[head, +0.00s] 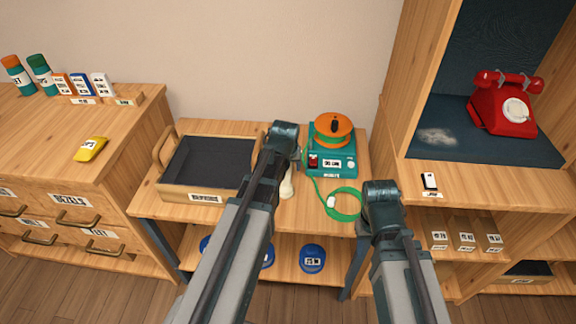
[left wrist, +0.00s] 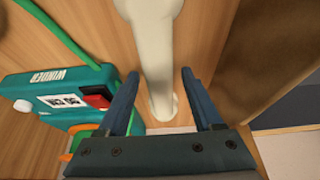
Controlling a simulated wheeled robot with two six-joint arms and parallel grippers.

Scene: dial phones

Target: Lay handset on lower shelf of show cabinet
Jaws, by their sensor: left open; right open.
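A cream handset (head: 287,185) lies on the middle workbench, partly hidden by my left arm in the head view. In the left wrist view the handset (left wrist: 150,45) runs between the two fingers of my open left gripper (left wrist: 160,75), apart from them as far as I can see. My right gripper (head: 384,220) is over the bench's right edge, with its jaws hard to make out and nothing seen in it. The show cabinet (head: 400,95) stands at the right. Its dark blue-lined shelf (head: 455,148) holds a red dial phone (head: 502,105) with its own handset on top.
A teal winder (head: 331,165) with an orange top and green cord (head: 345,212) sits right of the handset. A dark-lined tray (head: 208,162) is at the left. Small labelled boxes (head: 466,238) stand below the blue shelf. Blue round containers (head: 312,258) are under the bench.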

